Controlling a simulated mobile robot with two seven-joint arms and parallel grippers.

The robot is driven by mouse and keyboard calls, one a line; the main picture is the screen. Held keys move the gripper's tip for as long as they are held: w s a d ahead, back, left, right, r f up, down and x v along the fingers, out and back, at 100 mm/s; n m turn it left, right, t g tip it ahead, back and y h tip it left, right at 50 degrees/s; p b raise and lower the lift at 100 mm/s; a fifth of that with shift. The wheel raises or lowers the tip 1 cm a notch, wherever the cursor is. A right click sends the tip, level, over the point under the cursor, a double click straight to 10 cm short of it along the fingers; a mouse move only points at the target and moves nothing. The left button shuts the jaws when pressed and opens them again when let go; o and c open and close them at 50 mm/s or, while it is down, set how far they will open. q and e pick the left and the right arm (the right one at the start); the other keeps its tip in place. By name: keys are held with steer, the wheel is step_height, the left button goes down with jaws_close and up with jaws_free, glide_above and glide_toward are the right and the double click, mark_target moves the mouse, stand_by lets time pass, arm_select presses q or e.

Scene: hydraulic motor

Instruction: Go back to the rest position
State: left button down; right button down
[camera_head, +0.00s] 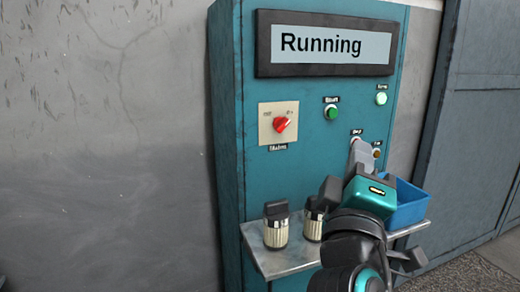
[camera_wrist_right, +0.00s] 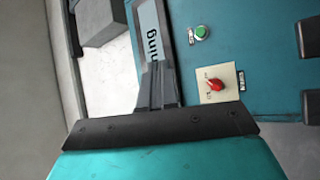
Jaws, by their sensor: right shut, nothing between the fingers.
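My right gripper (camera_head: 357,145) is in front of the teal cabinet (camera_head: 235,140), with its arm reaching in from the lower right. Its grey fingers are together with nothing between them and overlap the lower right of the panel; whether they touch it I cannot tell. In the right wrist view the shut fingers (camera_wrist_right: 160,68) stand against the cabinet's display and panel. The display (camera_head: 330,45) reads "Running". My left gripper is not in view.
A red rotary switch (camera_head: 281,125), a green button (camera_head: 331,112) and a lit green lamp (camera_head: 381,98) are on the panel. Two ribbed cylindrical parts (camera_head: 276,232) stand on a metal shelf (camera_head: 272,264). A blue bin (camera_head: 408,208) sits at right, partly behind my arm.

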steer(key=s+d+f+m+g+y, duration=0.1)
steer(key=d+f+m+g+y, duration=0.2)
steer(key=f, duration=0.7)
steer(key=s+d+f+m+g, duration=0.1)
steer(key=d+f+g, duration=0.3)
steer(key=f, duration=0.7)
steer(key=s+f+m+g+y, duration=0.45)
steer(key=s+f+g, duration=0.55)
steer(key=s+f, duration=0.8)
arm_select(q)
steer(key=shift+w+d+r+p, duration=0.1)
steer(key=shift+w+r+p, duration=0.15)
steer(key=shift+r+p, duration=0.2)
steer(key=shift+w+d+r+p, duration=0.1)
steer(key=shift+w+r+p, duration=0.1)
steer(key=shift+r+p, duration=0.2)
arm_select(e)
steer(key=w+a+f+n+t+y, duration=0.1)
steer(key=w+a+f+t+y, duration=0.1)
steer(key=w+f+t, duration=0.3)
steer(key=shift+w+a+f+t, duration=0.4)
steer(key=shift+a+f+t, duration=0.2)
steer(key=shift+f+t, duration=0.2)
